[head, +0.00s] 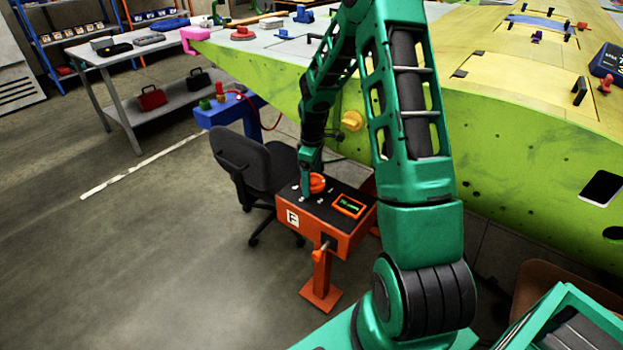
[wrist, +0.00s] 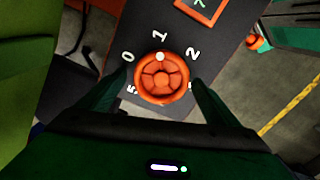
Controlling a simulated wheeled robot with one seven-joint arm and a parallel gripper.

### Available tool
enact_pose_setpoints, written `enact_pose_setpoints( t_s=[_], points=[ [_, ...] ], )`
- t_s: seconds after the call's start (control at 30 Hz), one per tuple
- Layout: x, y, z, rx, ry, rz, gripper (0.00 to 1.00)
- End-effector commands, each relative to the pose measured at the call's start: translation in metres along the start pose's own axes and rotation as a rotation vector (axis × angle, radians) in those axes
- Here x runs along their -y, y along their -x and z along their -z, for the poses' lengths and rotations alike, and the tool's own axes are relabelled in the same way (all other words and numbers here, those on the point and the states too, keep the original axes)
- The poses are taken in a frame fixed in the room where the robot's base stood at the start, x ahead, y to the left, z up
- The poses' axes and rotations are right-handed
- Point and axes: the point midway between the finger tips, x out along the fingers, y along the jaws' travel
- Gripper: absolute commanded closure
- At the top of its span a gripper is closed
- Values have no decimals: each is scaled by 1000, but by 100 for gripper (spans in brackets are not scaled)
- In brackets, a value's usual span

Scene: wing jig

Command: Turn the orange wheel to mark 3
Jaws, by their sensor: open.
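The orange wheel (wrist: 162,77) is a round spoked knob on the dark top of an orange console. A white dot on its rim points at mark 1 (wrist: 160,35). Mark 0 (wrist: 128,57) is left of it and mark 2 (wrist: 193,53) right. A mark at lower left is partly covered, and mark 3 cannot be made out. My gripper (wrist: 160,80) is open, with one finger on each side of the wheel; I cannot tell whether they touch it. In the head view the wheel (head: 317,183) shows beside my gripper (head: 306,186).
The console (head: 322,236) carries a letter F and a small green-lit display (head: 348,205). An office chair (head: 245,165) stands close to its left. The large green wing panel (head: 500,150) rises behind and to the right. Open floor (head: 150,260) lies to the left.

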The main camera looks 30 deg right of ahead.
Motion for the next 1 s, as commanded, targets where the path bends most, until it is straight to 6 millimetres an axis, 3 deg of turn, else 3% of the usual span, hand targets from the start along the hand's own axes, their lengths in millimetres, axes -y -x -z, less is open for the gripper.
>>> enact_pose_setpoints(
  t_s=[0.07,0.23,0.3,0.67,1.0],
  points=[
    [0,0,0,0,0,0,18],
    [0,0,0,0,0,0,57],
    [-7,1,-5,0,-4,-2,57],
    [-4,1,-2,-1,-73,-5,56],
    [-5,2,-1,-1,-331,-8,56]
  ],
)
